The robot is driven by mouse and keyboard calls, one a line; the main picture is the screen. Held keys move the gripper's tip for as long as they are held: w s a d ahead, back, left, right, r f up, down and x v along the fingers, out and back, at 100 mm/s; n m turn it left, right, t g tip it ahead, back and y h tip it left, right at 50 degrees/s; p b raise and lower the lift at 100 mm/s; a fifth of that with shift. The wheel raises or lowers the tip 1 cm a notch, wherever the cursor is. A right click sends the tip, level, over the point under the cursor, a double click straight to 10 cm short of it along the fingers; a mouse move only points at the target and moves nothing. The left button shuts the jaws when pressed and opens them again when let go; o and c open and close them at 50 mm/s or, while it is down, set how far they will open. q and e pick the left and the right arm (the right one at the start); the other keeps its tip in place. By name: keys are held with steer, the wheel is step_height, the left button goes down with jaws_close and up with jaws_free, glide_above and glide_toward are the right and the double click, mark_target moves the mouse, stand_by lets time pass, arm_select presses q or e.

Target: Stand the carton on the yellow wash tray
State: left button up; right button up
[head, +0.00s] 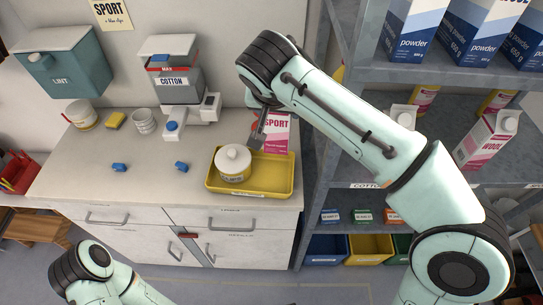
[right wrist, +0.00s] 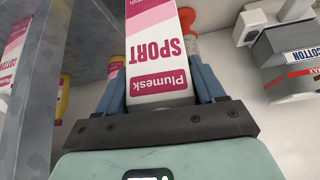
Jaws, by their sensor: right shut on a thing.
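The pink and white SPORT carton (head: 276,135) is upright at the back right of the yellow wash tray (head: 277,190), in front of the wall. I cannot tell whether its base touches the tray. My right gripper (head: 263,126) is shut on the carton, with its fingers on either side in the right wrist view, where the carton (right wrist: 158,55) looks upside down. A lidded white tub (head: 234,165) stands on the left part of the tray. My left arm shows at the lower left, but its gripper is out of view.
The COTTON dispenser (head: 173,82), a white cup (head: 144,121), blue clips (head: 181,166) and a yellow sponge (head: 115,120) are left of the tray. An orange object (right wrist: 190,22) is close behind the carton. A grey shelf (head: 355,150) with cartons stands right of the counter.

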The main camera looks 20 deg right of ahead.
mark_target(276, 149)
step_height(276, 149, down, 9)
steer(key=shift+f+b, duration=0.1)
steer(key=shift+b, duration=0.75)
steer(key=shift+w+f+b, duration=0.1)
steer(key=shift+f+b, duration=0.3)
steer(key=shift+f, duration=2)
steer(key=shift+f, duration=0.15)
steer(key=o, duration=1.5)
steer(key=shift+f, duration=0.1)
steer(key=shift+o, duration=0.2)
steer(key=shift+r, duration=0.5)
steer(key=p+v, duration=0.1)
steer(key=v, duration=1)
steer(key=shift+s, duration=0.3)
